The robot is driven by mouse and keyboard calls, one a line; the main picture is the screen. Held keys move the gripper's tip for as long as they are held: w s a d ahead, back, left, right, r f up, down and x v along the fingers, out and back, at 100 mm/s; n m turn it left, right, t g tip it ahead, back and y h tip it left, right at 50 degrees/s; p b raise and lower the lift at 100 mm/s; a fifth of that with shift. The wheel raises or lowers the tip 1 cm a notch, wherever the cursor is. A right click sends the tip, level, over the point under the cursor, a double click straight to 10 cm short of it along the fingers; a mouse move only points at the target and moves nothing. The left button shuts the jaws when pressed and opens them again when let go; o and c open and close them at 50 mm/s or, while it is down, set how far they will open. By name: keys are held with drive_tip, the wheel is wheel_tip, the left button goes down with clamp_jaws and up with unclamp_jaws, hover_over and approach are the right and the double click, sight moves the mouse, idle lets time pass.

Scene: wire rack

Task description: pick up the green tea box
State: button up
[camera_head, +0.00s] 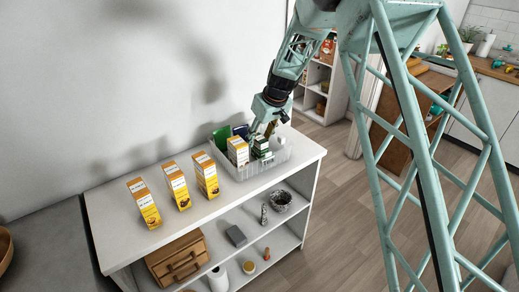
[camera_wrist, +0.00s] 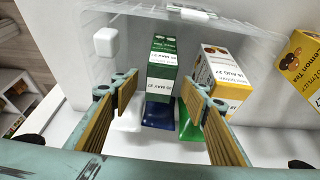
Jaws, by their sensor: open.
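The green tea box (camera_wrist: 161,65) is a dark green carton with white date labels. It stands in a translucent bin, and in the head view (camera_head: 261,147) it is partly hidden by my gripper (camera_head: 268,127). In the wrist view my gripper (camera_wrist: 160,98) is open, with one finger on either side of the line to the green box. The box shows beyond the gap between the fingertips, and nothing is held. A yellow-and-white tea box (camera_wrist: 224,72) stands just right of the green one.
The bin (camera_head: 282,158) sits on a white shelf unit's top. A blue item (camera_wrist: 158,114), a bright green item (camera_wrist: 189,125) and a white cube (camera_wrist: 107,41) are also in it. Several yellow tea boxes (camera_head: 178,187) stand left of the bin. The wall is close behind.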

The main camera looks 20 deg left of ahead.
sight(256, 148)
drive_tip(key=shift+x, duration=1.65)
drive_tip(key=shift+x, duration=2.6)
drive_tip(key=shift+d, duration=0.1)
drive_tip(key=c, duration=0.9)
drive_tip(key=shift+r, duration=0.15)
drive_tip(key=shift+c, duration=0.2)
drive_tip(key=shift+r, duration=4.9)
